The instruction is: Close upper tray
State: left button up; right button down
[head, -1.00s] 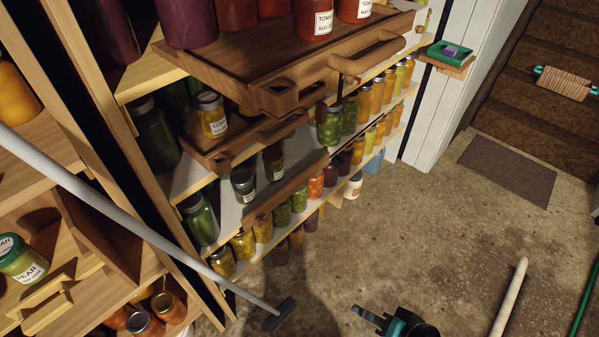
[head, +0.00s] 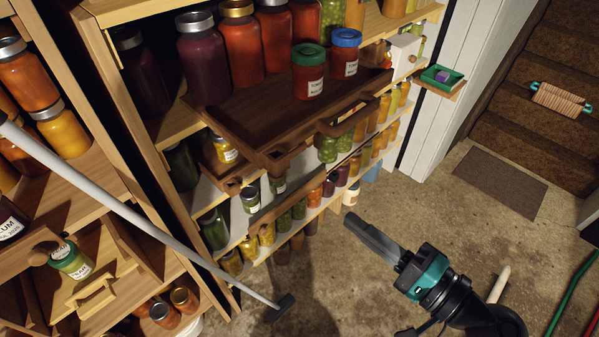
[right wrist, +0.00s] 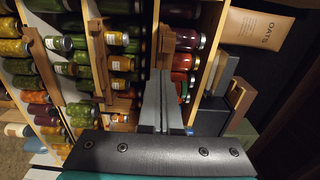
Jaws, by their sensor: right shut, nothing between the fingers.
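The upper tray (head: 258,122) is a dark wooden pull-out tray that sticks out from the jar shelves in the head view. Its handle (head: 346,118) is on its front side. A green-lidded jar (head: 308,72) and a blue-lidded jar (head: 345,53) stand on it, with larger purple and red jars toward the back. My right gripper (head: 350,219) is shut and empty, below and in front of the tray, apart from it. Its closed fingers (right wrist: 160,102) also show in the right wrist view, pointing toward the shelves. My left gripper is not seen.
A lower tray with a yellow jar (head: 223,149) is partly hidden beneath the upper one. A grey pole (head: 150,205) slants across the left and lower middle. A white post (head: 441,85) and stairs (head: 545,60) stand at the right. The concrete floor below my gripper is mostly clear.

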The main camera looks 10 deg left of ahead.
jog(key=p, duration=0.3)
send_near(286, 170)
jog(key=x, duration=0.5)
jog(key=shift+x, duration=0.95)
jog(key=shift+a+f, duration=0.1)
